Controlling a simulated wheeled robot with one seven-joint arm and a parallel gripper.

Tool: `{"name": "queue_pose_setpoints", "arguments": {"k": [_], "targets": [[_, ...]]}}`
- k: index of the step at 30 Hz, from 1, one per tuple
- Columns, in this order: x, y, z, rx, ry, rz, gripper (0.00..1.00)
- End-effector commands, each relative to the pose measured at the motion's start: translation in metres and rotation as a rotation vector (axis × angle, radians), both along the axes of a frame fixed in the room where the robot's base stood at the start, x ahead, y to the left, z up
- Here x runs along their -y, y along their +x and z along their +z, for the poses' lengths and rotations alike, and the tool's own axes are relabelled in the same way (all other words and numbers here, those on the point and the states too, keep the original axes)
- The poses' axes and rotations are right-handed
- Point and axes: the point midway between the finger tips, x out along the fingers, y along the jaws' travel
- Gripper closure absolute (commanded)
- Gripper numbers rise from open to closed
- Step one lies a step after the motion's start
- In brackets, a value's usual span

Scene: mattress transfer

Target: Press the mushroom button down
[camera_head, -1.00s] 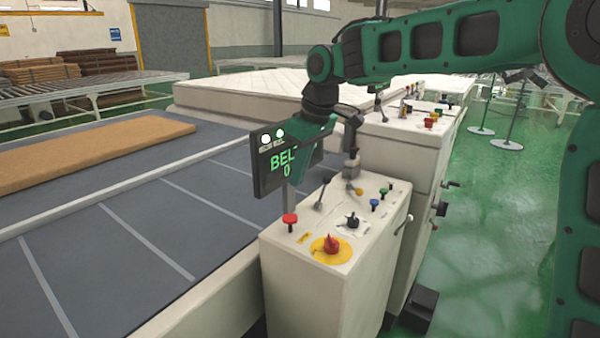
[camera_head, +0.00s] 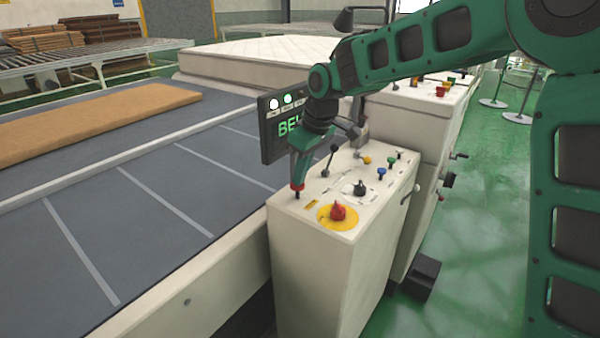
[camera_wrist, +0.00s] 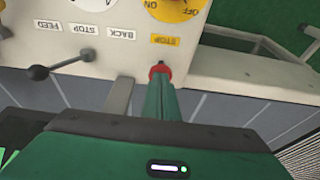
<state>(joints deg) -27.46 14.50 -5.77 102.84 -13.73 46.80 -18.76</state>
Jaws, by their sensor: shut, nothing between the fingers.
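The red mushroom button (camera_head: 298,188) stands on its dark stem at the near left corner of the cream control console (camera_head: 315,260). In the wrist view the red cap (camera_wrist: 159,70) shows just beyond my fingertips, beside a yellow label. My gripper (camera_head: 300,178) is shut and empty, pointing down over the button. Its fingertips appear to meet the cap and partly hide it; in the wrist view the shut fingers (camera_wrist: 164,85) also overlap it. Some dark stem shows under the cap, and I cannot tell how far it is pressed.
A red knob on a yellow disc (camera_head: 325,217), a black selector (camera_head: 360,188), a lever (camera_head: 329,160) and coloured buttons share the console top. A display (camera_head: 270,130) stands behind my gripper. The grey conveyor (camera_head: 130,220) lies left, with a brown slab (camera_head: 110,130).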

Motion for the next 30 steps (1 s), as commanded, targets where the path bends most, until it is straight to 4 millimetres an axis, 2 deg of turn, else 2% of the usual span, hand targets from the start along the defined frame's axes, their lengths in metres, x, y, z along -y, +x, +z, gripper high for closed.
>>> {"name": "queue_pose_setpoints", "arguments": {"k": [8,19,23,30], "targets": [[0.001,0.000,-0.016,-0.002,0.000,-0.002,1.00],[0.000,0.000,-0.011,0.000,0.000,-0.001,1.00],[0.000,0.001,0.004,0.002,0.002,-0.001,1.00],[0.007,-0.003,0.052,0.003,0.003,-0.001,1.00]]}}
